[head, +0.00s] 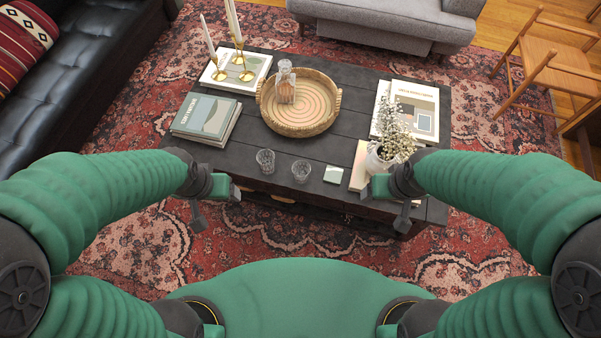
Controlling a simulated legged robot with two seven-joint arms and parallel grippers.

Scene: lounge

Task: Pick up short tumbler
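Two clear cut-glass tumblers stand upright near the front edge of the dark coffee table (340,110) in the head view. The right one (301,171) looks shorter; the left one (265,161) looks a little taller. My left gripper (217,203) is at the table's front left, left of both glasses, apart from them. It looks open and empty. My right gripper (385,204) is at the front right, right of both glasses, below the flower pot. It also looks open and empty.
A round wicker tray (268,116) holds a glass decanter (285,84). Books (205,115), brass candlesticks (238,62) and a white-flowered plant (391,140) stand around. Black sofa (80,65) left, grey sofa (390,18) behind.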

